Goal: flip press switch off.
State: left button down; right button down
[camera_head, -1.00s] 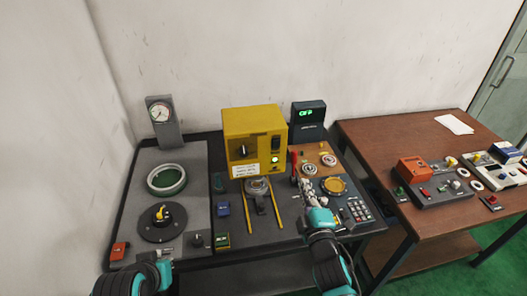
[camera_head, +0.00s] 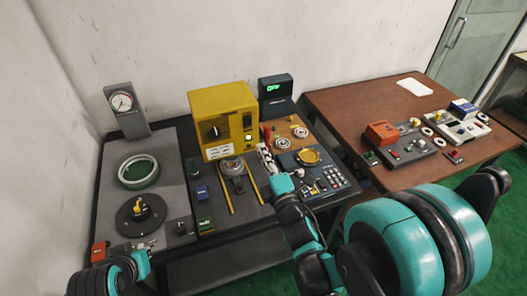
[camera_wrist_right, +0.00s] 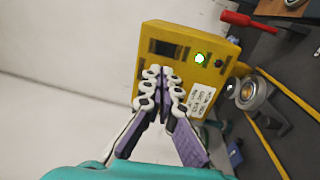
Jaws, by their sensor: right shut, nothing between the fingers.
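The yellow press box (camera_head: 205,108) stands at the back of the dark bench. Its front has a dark rocker switch (camera_head: 247,119), a lit green lamp (camera_head: 249,137) and a black knob (camera_head: 214,132). The switch (camera_wrist_right: 167,48) and lamp (camera_wrist_right: 199,58) also show in the right wrist view. My right gripper (camera_head: 265,152) is shut and empty, at the right front of the box. In the wrist view its fingertips (camera_wrist_right: 165,72) overlap the box face just below the switch; contact cannot be told. My left gripper (camera_head: 151,245) is low at the bench's left front, its opening unclear.
A dark display (camera_head: 275,88) with green text stands behind the box's right side. A gauge stand (camera_head: 124,108), a green-centred ring (camera_head: 139,171) and a round dial base (camera_head: 141,214) are at left. A keypad (camera_head: 334,177) is at right. A brown table (camera_head: 345,98) adjoins.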

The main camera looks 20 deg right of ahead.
aim_at(248, 119)
jog(key=w, duration=0.6)
jog(key=w+r, duration=0.1)
jog(key=w, duration=0.2)
jog(key=shift+w+a, duration=0.2)
jog(key=shift+w+r, duration=0.1)
jog(key=shift+w, duration=0.3)
jog(key=shift+w+r, duration=0.15)
jog(key=shift+w, duration=0.15)
jog(key=shift+s, duration=0.1)
